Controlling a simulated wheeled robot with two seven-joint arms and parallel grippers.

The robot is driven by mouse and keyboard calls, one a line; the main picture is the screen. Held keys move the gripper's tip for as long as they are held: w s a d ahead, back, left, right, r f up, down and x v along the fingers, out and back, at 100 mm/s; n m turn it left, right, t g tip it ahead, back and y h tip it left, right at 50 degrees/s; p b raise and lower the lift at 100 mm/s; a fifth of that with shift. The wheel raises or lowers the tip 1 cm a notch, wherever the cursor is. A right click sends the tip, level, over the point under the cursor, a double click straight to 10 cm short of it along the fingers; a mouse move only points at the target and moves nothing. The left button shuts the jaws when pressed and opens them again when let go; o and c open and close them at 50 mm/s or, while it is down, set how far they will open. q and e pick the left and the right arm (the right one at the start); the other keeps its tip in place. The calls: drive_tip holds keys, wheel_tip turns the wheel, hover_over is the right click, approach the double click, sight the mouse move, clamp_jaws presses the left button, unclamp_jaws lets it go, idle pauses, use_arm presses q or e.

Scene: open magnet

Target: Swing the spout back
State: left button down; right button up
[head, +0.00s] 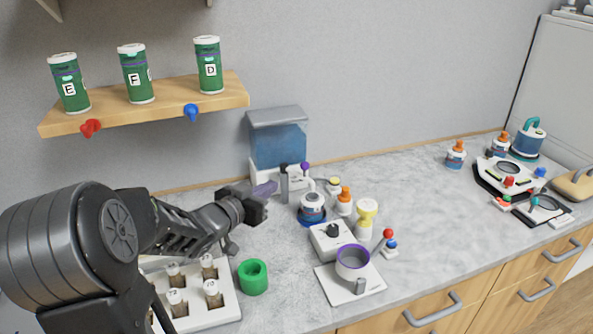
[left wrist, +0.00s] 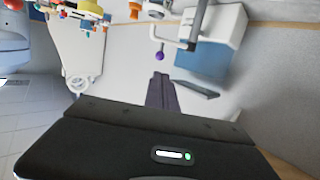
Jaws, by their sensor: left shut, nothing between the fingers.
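The water dispenser (head: 279,140) has a blue tank on a white base and stands against the wall. The purple knob also shows in the head view (head: 305,166). My left gripper (head: 266,189) is shut and empty, left of the spout. In the left wrist view its fingertips (left wrist: 160,82) point toward the knob, with a visible gap between them. My right gripper is not in view.
A white bottle with a blue base (head: 312,206), an orange-capped bottle (head: 344,201) and a yellow-white stand (head: 365,218) are right of the spout. A shelf (head: 150,107) hangs above.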

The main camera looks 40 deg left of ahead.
sight(302, 168)
use_arm(q)
drive_tip(key=p+x, duration=0.2)
drive_tip(key=x, duration=1.1)
drive_tip(key=shift+w+f, duration=0.1)
drive_tip(key=shift+w, duration=0.25)
drive_tip(key=shift+f, duration=0.1)
